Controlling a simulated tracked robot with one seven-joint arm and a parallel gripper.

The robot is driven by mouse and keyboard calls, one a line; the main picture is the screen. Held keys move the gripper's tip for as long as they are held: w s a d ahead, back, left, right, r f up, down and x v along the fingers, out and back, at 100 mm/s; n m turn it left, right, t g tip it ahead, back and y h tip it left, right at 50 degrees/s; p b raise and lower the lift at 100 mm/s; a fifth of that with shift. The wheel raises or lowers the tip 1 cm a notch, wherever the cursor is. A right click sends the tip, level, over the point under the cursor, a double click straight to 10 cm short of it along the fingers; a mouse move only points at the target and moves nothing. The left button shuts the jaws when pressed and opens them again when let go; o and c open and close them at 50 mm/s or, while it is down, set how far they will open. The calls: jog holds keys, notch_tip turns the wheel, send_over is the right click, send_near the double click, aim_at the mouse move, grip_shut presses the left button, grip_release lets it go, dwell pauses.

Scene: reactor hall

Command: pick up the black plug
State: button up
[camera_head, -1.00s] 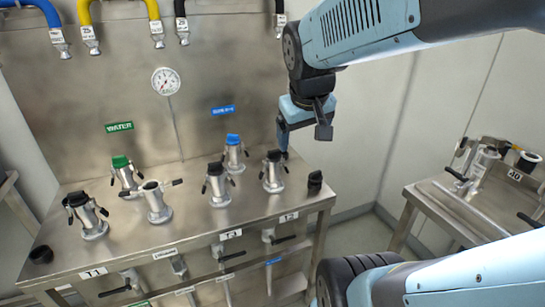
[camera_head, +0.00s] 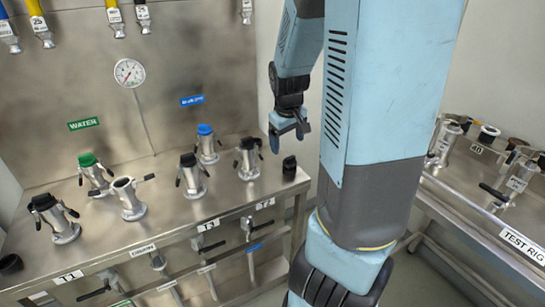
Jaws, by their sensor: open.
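A small black plug (camera_head: 289,168) stands on the right end of the steel bench (camera_head: 180,222), by its right edge. A second black piece (camera_head: 10,264), round like a cap or plug, lies at the bench's left edge. My gripper (camera_head: 289,136) is open and empty. It shows just above the right black plug in the picture, apart from it; the depth between them is hard to judge. My arm covers part of the view right of the bench.
Several metal couplings stand on the bench: a black-capped one (camera_head: 248,158) just left of the plug, a blue-capped one (camera_head: 207,144), a green-capped one (camera_head: 95,172) and an open one (camera_head: 128,199). A second bench (camera_head: 455,205) with fittings stands at right.

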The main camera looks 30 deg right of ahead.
jog(key=t+y, duration=0.1)
jog(key=y, duration=0.1)
send_near(290, 157)
jog(key=s+a+r, duration=0.1)
jog(key=s+r, duration=0.1)
jog(key=s, duration=0.2)
jog(key=shift+w+d+t, duration=0.5)
jog(key=shift+d+t, duration=0.05)
jog(key=shift+t, duration=0.05)
jog(key=shift+x, duration=4)
jog(key=shift+w+a, duration=0.1)
jog(key=shift+f, duration=0.1)
jog(key=shift+w+f, duration=1.05)
jog(key=shift+f, duration=0.15)
jog(key=shift+x, duration=1)
jog(key=shift+c, duration=0.5)
